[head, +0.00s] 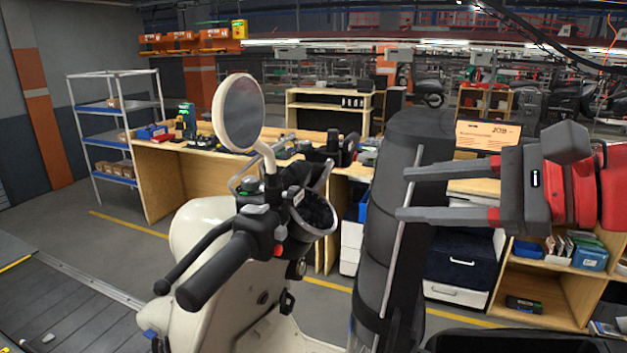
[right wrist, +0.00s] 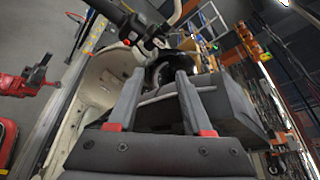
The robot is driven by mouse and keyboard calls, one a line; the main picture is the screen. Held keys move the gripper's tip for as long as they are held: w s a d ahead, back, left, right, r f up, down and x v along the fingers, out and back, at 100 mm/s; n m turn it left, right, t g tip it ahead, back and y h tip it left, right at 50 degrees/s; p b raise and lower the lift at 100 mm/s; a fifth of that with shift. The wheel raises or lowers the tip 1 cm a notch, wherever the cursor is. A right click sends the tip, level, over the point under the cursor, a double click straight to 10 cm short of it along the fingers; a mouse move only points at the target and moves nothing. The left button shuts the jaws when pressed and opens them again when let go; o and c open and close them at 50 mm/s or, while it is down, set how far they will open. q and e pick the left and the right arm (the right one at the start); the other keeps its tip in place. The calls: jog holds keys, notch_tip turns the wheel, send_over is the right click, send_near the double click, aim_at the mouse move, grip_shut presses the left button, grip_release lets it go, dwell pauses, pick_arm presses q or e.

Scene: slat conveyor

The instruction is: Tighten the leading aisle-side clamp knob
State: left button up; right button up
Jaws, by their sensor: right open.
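The cream scooter (head: 190,235) stands at the lower left on the slat conveyor (head: 70,310). I cannot make out a clamp knob for sure; a small blue part (head: 149,334) shows low beside the scooter. My right gripper (head: 403,194) is open and empty, its fingers pointing left in front of a tall dark padded piece (head: 390,265). In the right wrist view its fingers (right wrist: 160,78) stand apart, with the scooter's cream body (right wrist: 98,80) beyond. A red and dark part (right wrist: 40,75) at the left there looks like my left gripper; its jaws are unclear.
The handlebar (head: 225,265) and round mirror (head: 240,112) stick up near the middle. Wooden workbenches (head: 160,175) and a blue-shelved rack (head: 108,142) stand behind. A yellow floor line (head: 130,225) crosses the open floor beyond the conveyor.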

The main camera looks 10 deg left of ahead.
aim_at(298, 197)
jog(key=shift+a+f, duration=0.2)
jog(key=shift+a, duration=0.15)
jog(key=b+x, duration=0.3)
jog(key=x, duration=1.2)
jog(key=shift+s+a+r+b, duration=0.1)
jog(key=shift+s+a+b, duration=0.05)
jog(key=shift+b, duration=0.15)
jog(key=shift+w+a, duration=0.3)
jog(key=shift+a, duration=0.25)
grip_shut()
